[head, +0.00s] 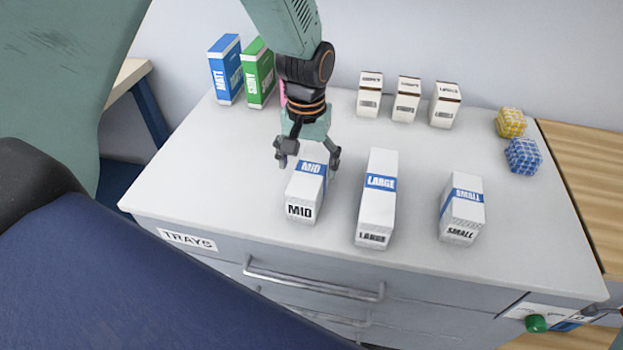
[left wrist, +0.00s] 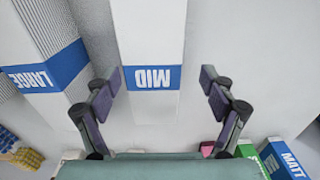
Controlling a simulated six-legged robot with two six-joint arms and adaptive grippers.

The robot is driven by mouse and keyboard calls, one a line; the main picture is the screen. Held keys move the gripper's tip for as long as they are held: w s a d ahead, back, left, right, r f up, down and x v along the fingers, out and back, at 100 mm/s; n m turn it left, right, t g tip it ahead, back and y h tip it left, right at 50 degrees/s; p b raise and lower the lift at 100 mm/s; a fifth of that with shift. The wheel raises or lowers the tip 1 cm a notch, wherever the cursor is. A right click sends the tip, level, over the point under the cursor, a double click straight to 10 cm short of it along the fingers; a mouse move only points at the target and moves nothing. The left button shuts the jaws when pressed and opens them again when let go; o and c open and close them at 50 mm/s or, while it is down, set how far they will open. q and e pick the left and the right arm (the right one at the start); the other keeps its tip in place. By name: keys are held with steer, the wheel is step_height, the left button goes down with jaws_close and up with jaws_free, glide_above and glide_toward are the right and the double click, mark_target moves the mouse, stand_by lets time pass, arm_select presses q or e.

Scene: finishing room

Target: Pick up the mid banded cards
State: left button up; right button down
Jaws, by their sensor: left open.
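The mid banded cards (head: 304,198) are a white box with a blue band marked MID, lying on the white cabinet top near its front edge. They also show in the left wrist view (left wrist: 152,40), between and beyond the fingers. My left gripper (head: 308,160) is open over the far end of the box, with a finger toward each side. In the left wrist view the left gripper (left wrist: 160,92) is open and empty, its fingertips on either side of the blue band. I cannot tell if they touch the box. My right gripper is not clearly in view.
A LARGE box (head: 376,210) stands close to the right of the mid one, and a SMALL box (head: 461,215) further right. Blue (head: 226,75) and green (head: 259,75) boxes, several small white boxes (head: 406,100) and yellow (head: 511,122) and blue (head: 523,156) cubes stand behind.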

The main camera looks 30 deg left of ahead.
arm_select(q)
steer(key=f, duration=0.3)
steer(key=d+f, duration=0.1)
steer(key=f, duration=0.1)
steer(key=shift+w+f+b, duration=0.2)
steer(key=shift+w+b, duration=0.1)
steer(key=shift+b, duration=0.05)
steer(key=shift+s+a+r, duration=0.2)
steer(key=shift+s+a, duration=0.05)
steer(key=shift+s, duration=0.25)
steer(key=shift+c, duration=0.2)
steer(key=shift+w+d+f, duration=0.2)
steer(key=shift+w+d, duration=0.05)
steer(key=shift+w, duration=0.2)
steer(key=c, duration=0.4)
steer(key=shift+s+a+r, duration=0.15)
steer(key=shift+s+a, duration=0.05)
steer(key=shift+s, duration=0.1)
steer(key=c, duration=0.7)
steer(key=shift+w+d, duration=0.15)
steer(key=shift+w, duration=0.15)
steer(key=c, duration=0.4)
steer(key=shift+s, duration=0.1)
